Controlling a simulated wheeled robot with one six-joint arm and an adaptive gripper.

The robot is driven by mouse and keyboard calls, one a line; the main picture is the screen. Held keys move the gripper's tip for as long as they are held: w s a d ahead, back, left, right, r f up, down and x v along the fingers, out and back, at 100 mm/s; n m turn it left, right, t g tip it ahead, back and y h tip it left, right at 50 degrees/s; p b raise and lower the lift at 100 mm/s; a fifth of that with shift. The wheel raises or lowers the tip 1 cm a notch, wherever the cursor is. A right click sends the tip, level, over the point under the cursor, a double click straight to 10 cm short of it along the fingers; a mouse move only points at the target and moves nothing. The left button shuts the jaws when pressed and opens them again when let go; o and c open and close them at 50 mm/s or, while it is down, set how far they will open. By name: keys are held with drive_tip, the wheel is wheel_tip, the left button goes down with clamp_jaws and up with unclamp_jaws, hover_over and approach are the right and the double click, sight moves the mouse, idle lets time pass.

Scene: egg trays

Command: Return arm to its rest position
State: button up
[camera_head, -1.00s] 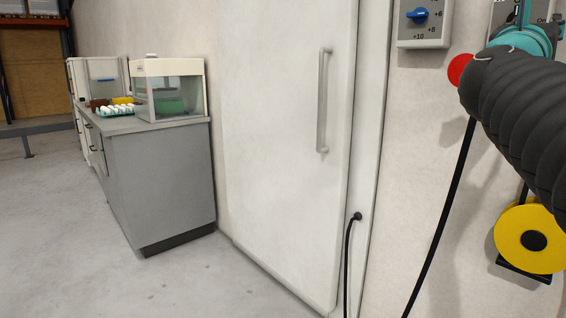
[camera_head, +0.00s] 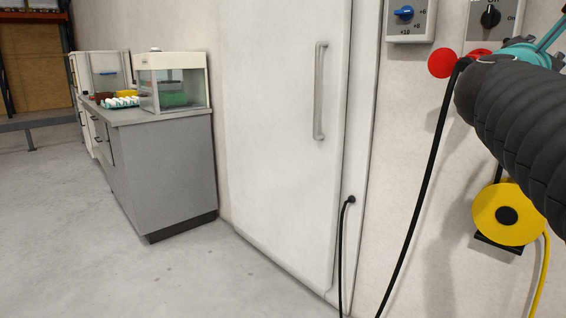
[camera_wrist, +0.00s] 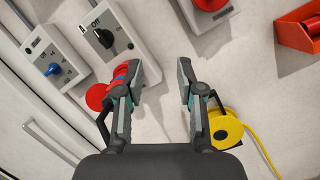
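My gripper (camera_wrist: 159,85) shows in the wrist view with its two fingers well apart. No object is between them; the pale wall is behind the gap. In the head view my dark ribbed arm comes in from the right edge, in front of the wall, and the fingers are not clearly visible there.
A white door with a long handle (camera_head: 320,90) fills the middle. On the wall are a blue-knob box (camera_head: 410,17), an On/Off switch box (camera_wrist: 103,38), a red disc (camera_head: 441,63) and a yellow reel (camera_head: 506,215). A grey counter (camera_head: 165,175) holds an egg tray (camera_head: 122,106). Floor at left is clear.

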drive_tip(key=s+a+f+m+g+y, duration=0.3)
drive_tip(key=f+m, duration=0.4)
drive_tip(key=f, duration=0.7)
drive_tip(key=s+a+f+m+g+y, duration=0.15)
drive_tip(key=f+m+y, duration=0.45)
drive_tip(key=f, duration=0.7)
drive_tip(key=s+a+f+m+g+y, duration=0.1)
drive_tip(key=s+a+f+m+y, duration=0.2)
drive_tip(key=a+f, duration=0.6)
drive_tip(key=s+a+f+m+g+y, duration=0.1)
drive_tip(key=s+a+f+m+y, duration=0.2)
drive_tip(key=s+a+f, duration=0.3)
drive_tip(key=a+f+y, duration=0.1)
drive_tip(key=a+f, duration=0.2)
drive_tip(key=a, duration=0.1)
drive_tip(key=shift+s+a+y, duration=0.3)
drive_tip(key=shift+s+a, duration=0.1)
drive_tip(key=shift+d+g, duration=0.1)
drive_tip(key=shift+g, duration=0.15)
